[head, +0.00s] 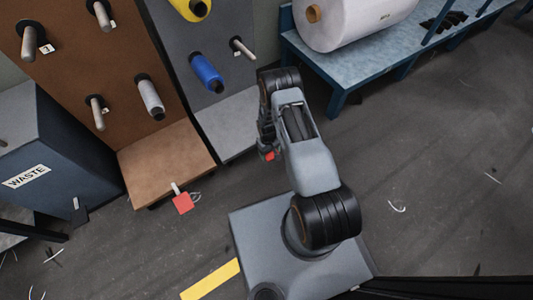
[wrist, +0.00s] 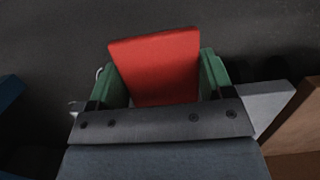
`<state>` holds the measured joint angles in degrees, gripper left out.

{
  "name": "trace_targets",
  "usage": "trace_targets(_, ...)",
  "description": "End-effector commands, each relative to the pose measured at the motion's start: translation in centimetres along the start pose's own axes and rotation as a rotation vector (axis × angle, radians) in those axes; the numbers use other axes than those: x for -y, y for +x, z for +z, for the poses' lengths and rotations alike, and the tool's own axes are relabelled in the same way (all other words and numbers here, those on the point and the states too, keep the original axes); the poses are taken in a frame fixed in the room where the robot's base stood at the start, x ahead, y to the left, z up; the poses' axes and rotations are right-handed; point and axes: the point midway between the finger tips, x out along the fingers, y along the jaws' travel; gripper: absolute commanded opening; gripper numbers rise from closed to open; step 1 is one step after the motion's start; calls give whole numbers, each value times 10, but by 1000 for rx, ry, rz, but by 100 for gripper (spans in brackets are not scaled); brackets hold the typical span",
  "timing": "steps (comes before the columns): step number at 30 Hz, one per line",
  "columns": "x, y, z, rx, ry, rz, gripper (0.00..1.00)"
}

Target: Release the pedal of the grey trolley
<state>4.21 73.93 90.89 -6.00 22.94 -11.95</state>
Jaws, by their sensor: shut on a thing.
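The grey trolley (head: 226,121) stands left of my arm in the head view, with a grey upright panel and a pale base; part of its base shows at the right in the wrist view (wrist: 266,103). Its red pedal (wrist: 157,66) fills the space between the green fingers of my gripper (wrist: 161,78), which is shut on it. In the head view only a small red part of the pedal (head: 269,156) shows below my gripper (head: 266,142). Whether the pedal is up or down I cannot tell.
A brown trolley (head: 165,160) with its own red pedal (head: 183,203) stands just left. A dark waste bin (head: 60,155) is further left. A blue table (head: 350,60) bearing a large white roll (head: 350,15) is at upper right. The floor right of my arm is mostly clear.

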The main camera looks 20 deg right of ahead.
Motion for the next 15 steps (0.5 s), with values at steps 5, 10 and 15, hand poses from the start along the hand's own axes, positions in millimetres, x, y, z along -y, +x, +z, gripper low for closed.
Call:
trace_targets(5, 0, -5, -3, -10, 0, 2, 32)
trace_targets(10, 0, -5, -4, -12, 0, 3, 77)
trace_targets(15, -1, -4, -3, -10, 1, 2, 93)
